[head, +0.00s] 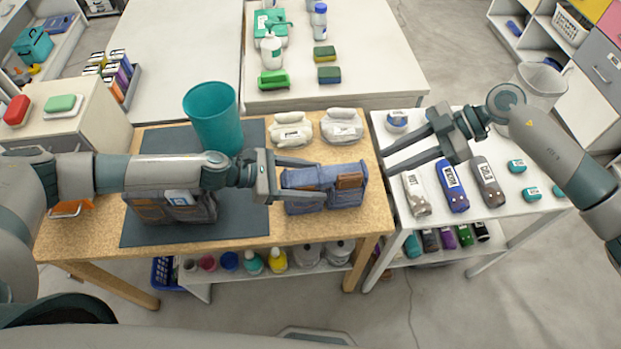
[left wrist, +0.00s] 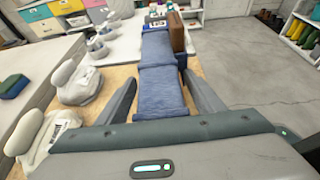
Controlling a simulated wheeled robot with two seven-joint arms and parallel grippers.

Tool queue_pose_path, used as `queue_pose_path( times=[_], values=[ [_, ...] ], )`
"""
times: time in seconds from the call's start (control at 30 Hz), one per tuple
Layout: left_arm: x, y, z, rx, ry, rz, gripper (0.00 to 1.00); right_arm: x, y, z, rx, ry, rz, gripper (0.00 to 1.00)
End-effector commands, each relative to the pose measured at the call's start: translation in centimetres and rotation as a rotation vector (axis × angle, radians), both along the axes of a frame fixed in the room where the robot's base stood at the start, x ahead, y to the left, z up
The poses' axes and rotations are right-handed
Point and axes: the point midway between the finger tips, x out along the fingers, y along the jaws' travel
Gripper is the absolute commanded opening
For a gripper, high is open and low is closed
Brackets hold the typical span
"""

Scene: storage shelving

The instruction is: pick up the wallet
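A brown wallet-like piece (head: 350,181) stands at the right end of a blue denim pocket holder (head: 308,200) on the wooden table. In the left wrist view the brown piece (left wrist: 177,35) rises beside the far end of the denim (left wrist: 160,82). My left gripper (head: 318,180) is at the left part of the holder, its fingers apart on either side of the denim. In the left wrist view the fingers (left wrist: 163,98) look open, with a gap beside the right finger. My right gripper (head: 384,161) is open and empty, above the left edge of the white table.
A teal bin (head: 212,115) and two pale bundles (head: 291,130) stand behind. The white table (head: 425,232) at right carries several pouches, including a blue one (head: 453,188).

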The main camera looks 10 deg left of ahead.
Motion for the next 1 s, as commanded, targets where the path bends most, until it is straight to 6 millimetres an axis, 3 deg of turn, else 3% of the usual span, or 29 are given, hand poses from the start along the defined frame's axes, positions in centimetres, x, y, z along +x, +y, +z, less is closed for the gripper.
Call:
queue_pose_path(
  times=[0.03,0.2,0.23,0.37,0.4,0.53,0.67,0.87,1.0],
  values=[
    [0.0,0.0,0.0,0.0,0.0,0.0,0.48,0.0,0.0,0.0,0.0,0.0,0.0,0.31],
    [0.0,0.0,0.0,0.0,0.0,0.0,0.08,0.0,0.0,0.0,0.0,0.0,0.0,0.31],
    [0.0,0.0,0.0,0.0,0.0,0.0,0.04,0.0,0.0,0.0,0.0,0.0,0.0,0.34],
    [0.0,0.0,0.0,0.0,0.0,0.0,0.04,-0.2,0.3,-0.1,0.007,0.003,0.002,0.65],
    [0.0,0.0,0.0,0.0,0.001,0.0,0.04,-0.3,0.6,-0.2,0.013,0.006,0.002,0.69],
    [0.0,0.0,0.0,0.0,0.001,0.0,0.04,-1.4,2.8,-0.8,0.058,0.023,0.004,0.69],
    [0.0,0.0,0.0,0.0,0.001,0.0,0.04,-3.5,6.9,-1.5,0.149,0.06,0.002,0.69],
    [0.0,0.0,0.0,0.0,0.001,0.0,0.04,-8.7,15.8,-1.6,0.365,0.166,-0.034,0.69],
    [0.0,0.0,0.0,0.0,0.001,0.001,0.04,-12.7,21.9,-0.3,0.535,0.265,-0.09,0.69]
  ],
)
